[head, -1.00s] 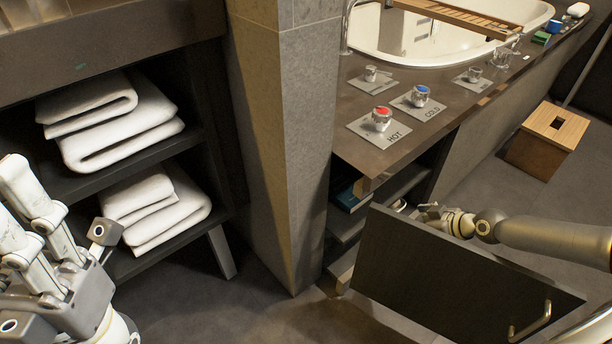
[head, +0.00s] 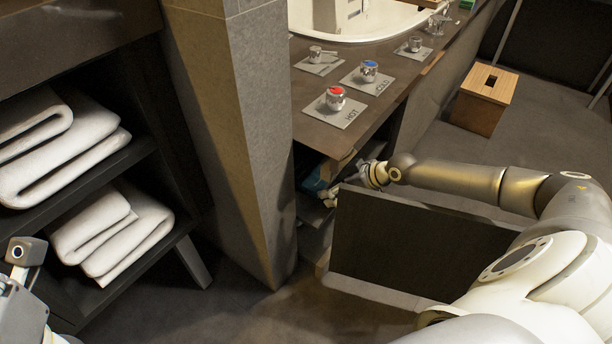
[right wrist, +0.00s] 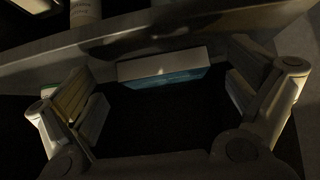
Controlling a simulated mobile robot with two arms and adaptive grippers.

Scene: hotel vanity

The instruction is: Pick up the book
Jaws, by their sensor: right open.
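The book (head: 314,180) shows in the head view as a small blue patch inside the open cabinet under the counter, partly hidden by the counter edge and my right gripper. In the right wrist view the book (right wrist: 163,68) shows its pale edge and blue cover, straight ahead between my fingers. My right gripper (right wrist: 163,95) is open and empty, with a finger on each side. In the head view my right gripper (head: 343,186) reaches into the cabinet opening above the door. Only a piece of my left gripper (head: 26,251) shows at the left edge; its fingertips are out of frame.
The open dark cabinet door (head: 415,248) stands below my right forearm. The counter (head: 330,135) with hot and cold taps overhangs the cabinet. A tiled pillar (head: 235,130) stands left of it. Folded towels (head: 110,230) lie on shelves at left. A wooden box (head: 484,98) stands on the floor.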

